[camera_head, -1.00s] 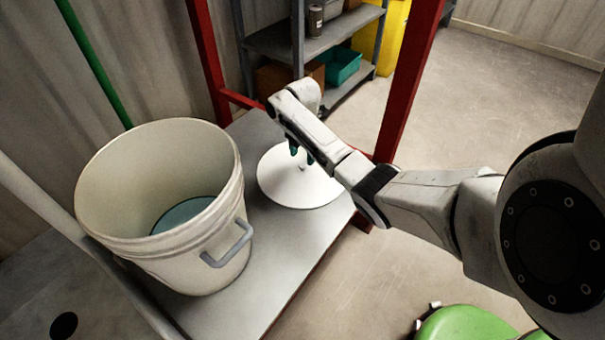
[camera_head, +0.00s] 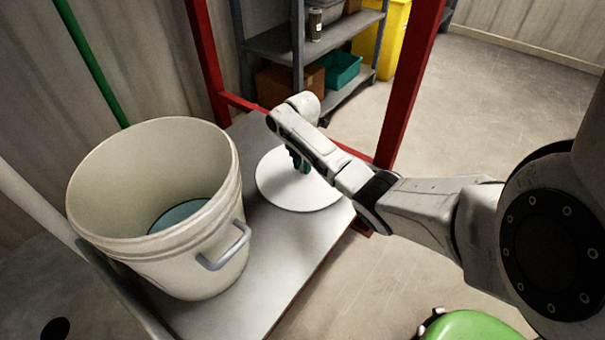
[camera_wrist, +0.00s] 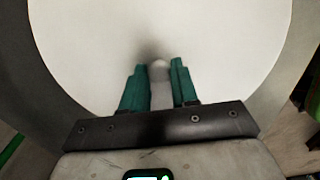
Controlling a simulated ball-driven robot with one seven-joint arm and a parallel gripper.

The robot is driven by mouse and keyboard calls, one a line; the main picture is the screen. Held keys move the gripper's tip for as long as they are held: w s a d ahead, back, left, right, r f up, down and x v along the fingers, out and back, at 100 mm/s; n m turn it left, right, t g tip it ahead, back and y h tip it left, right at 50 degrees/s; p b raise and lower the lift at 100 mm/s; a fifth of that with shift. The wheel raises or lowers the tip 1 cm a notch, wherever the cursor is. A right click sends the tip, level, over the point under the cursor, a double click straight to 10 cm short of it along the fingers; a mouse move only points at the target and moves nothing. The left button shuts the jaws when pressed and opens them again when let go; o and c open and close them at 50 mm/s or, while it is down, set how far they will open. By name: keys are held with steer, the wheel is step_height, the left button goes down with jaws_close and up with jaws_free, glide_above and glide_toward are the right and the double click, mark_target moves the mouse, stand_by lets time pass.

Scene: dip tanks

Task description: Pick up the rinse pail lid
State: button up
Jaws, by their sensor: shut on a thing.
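The rinse pail lid (camera_head: 275,188) is a white round disc. It lies on the grey bench, right of the pail. In the wrist view the lid (camera_wrist: 215,30) fills most of the picture, with a small round knob (camera_wrist: 159,69) at its middle. My gripper (camera_head: 300,166) points down over the lid's middle. Its teal fingers (camera_wrist: 157,78) stand on either side of the knob and are shut on it. The arm hides part of the lid's right side in the head view.
A large white pail (camera_head: 150,240) with a grey side handle and blue-green liquid stands left of the lid. Red frame posts (camera_head: 408,90) rise behind the grey bench (camera_head: 240,300). A shelf (camera_head: 275,45) with a teal bin stands beyond. A green rounded thing (camera_head: 470,327) is at the bottom right.

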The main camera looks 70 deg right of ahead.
jaws_close()
